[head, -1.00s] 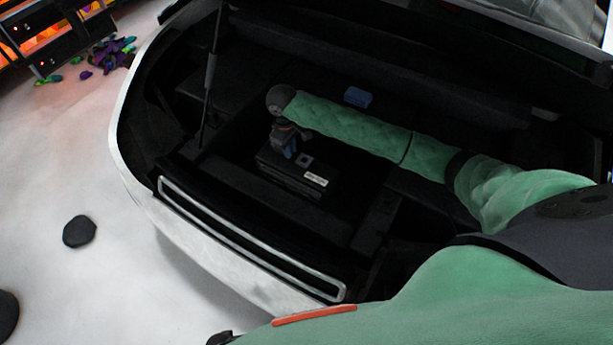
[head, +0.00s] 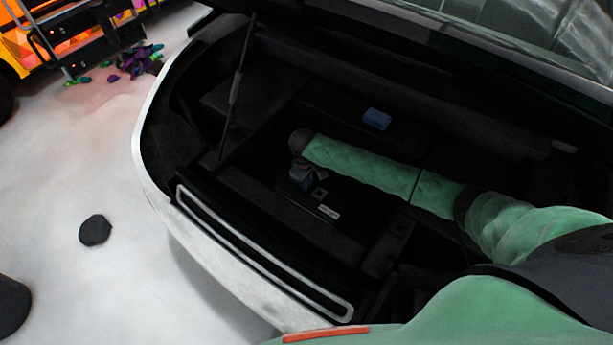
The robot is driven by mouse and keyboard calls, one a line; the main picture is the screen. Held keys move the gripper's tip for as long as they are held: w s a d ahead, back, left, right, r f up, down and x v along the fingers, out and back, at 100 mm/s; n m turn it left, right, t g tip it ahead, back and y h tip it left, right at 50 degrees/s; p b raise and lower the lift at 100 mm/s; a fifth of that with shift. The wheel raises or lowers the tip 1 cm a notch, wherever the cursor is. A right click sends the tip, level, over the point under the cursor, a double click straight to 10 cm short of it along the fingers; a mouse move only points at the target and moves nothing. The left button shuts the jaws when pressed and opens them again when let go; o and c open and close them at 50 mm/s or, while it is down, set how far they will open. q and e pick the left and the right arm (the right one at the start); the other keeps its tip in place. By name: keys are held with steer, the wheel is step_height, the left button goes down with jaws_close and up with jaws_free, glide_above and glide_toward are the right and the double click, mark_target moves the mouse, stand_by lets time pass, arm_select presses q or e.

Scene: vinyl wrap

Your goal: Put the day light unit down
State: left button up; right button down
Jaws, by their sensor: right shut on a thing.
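The day light unit seems to be the flat black box (head: 309,203) with a white label and a small light square on top. It is low in the dark trunk (head: 375,255) of a white car, and its edges are hard to make out. My right gripper (head: 303,182) is at its left end, pointing down, shut on the day light unit. The arm's green sleeve crosses the trunk above it. Whether the box touches the trunk floor cannot be told. My left gripper is not in view.
A small blue box (head: 376,119) lies on the ledge behind the arm. The trunk's front sill (head: 262,252) and a strut (head: 238,85) on the left bound the space. A dark round object (head: 95,230) and purple and green scraps (head: 135,62) lie on the white floor.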

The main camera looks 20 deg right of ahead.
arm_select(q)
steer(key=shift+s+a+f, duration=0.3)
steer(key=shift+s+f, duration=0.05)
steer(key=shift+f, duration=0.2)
arm_select(e)
steer(key=shift+f, duration=0.9)
steer(key=c, duration=1.4)
jaws_free()
steer(key=shift+f, duration=0.15)
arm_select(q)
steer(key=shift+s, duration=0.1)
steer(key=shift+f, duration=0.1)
